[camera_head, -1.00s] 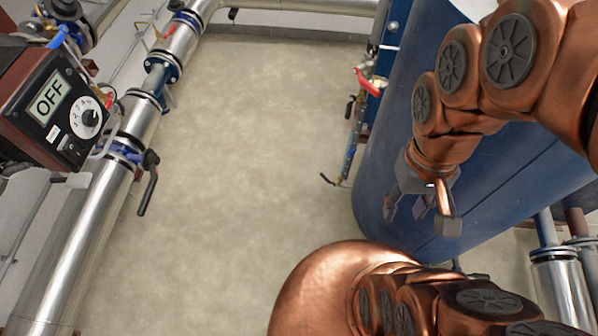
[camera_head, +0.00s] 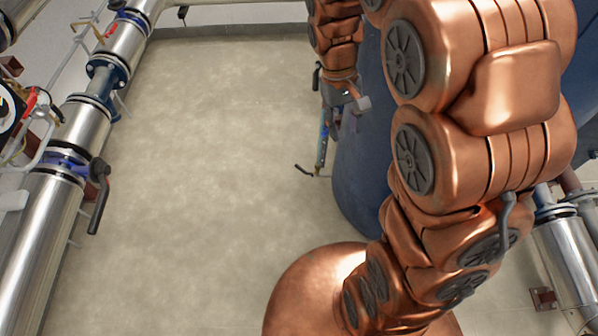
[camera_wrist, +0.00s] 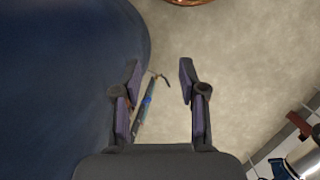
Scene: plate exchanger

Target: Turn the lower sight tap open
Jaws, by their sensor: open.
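The sight gauge (camera_head: 322,145) is a thin upright tube at the left side of the blue tank. The lower sight tap (camera_head: 304,170) is at its bottom end, with a thin dark handle sticking out to the left. In the wrist view the gauge (camera_wrist: 147,103) runs up between my fingers, and the lower tap's bent dark handle (camera_wrist: 162,79) shows near the fingertips, seemingly beyond them. My gripper (camera_head: 350,108) is open and empty, in front of the gauge's upper part. Its fingers also show in the wrist view (camera_wrist: 159,68).
The blue tank (camera_head: 358,185) stands close on the right of the gauge; it fills the wrist view's left (camera_wrist: 55,90). Bare floor (camera_head: 210,180) lies to the left. Silver pipes with a black-handled valve (camera_head: 98,190) run along the left side.

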